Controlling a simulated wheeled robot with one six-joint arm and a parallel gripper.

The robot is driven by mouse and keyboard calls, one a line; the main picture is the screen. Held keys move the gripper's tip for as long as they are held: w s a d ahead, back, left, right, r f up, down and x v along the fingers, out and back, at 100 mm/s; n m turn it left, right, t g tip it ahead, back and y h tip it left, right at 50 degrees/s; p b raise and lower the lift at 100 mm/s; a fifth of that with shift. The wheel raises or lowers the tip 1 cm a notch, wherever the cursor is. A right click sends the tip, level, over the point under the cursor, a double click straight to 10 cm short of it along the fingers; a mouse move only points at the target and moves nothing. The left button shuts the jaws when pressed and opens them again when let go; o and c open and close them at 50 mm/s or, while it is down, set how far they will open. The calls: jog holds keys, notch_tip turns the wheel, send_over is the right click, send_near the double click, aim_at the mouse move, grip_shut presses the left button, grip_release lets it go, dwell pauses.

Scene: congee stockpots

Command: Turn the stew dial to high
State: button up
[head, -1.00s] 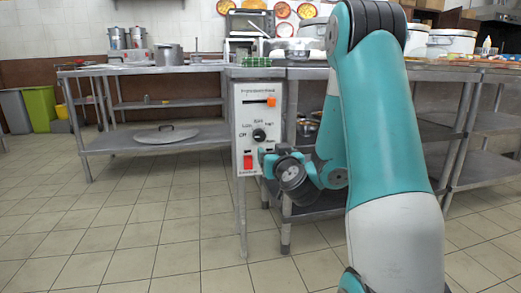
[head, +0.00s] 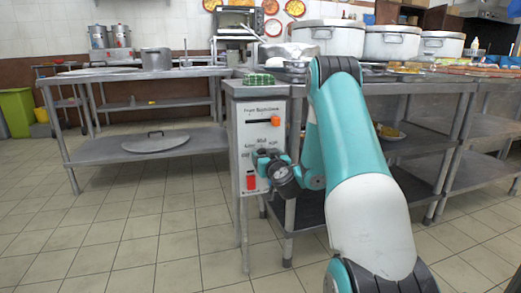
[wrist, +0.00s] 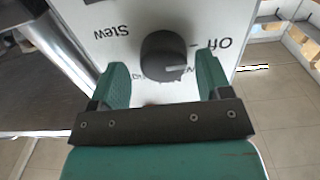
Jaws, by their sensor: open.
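A white control panel (head: 240,130) faces me on the end of the steel table. Its round black dial (wrist: 164,54) shows in the wrist view, with the labels "Stew" and "Off" upside down around it and a small pale mark on its lower right. My gripper (wrist: 162,70) is open, with one teal finger to each side of the dial; I cannot tell whether either touches it. In the head view my gripper (head: 266,163) is in front of the panel and hides the dial.
The panel also has an orange slider knob (head: 276,120) above and a red switch (head: 251,182) below. Steel tables (head: 190,72) with lower shelves stand left and right. Large pots (head: 330,38) stand at the back right. The tiled floor (head: 120,235) in front is clear.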

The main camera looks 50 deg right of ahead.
jog(key=shift+w+a, duration=0.15)
jog(key=shift+w, duration=0.1)
jog(key=shift+c, duration=0.4)
jog(key=c, duration=0.8)
jog(key=shift+s+f+m+p, duration=0.15)
jog(key=shift+m+p, duration=0.2)
jog(key=shift+m, duration=4.1)
jog(key=shift+w+f+m+p, duration=0.1)
jog(key=shift+f+m+p, duration=0.2)
jog(key=shift+m, duration=4.2)
jog(key=shift+s+f+m+p, duration=0.1)
jog(key=shift+m+p, duration=0.3)
jog(key=shift+m, duration=4.05)
jog(key=o, duration=0.9)
jog(key=shift+r, duration=0.1)
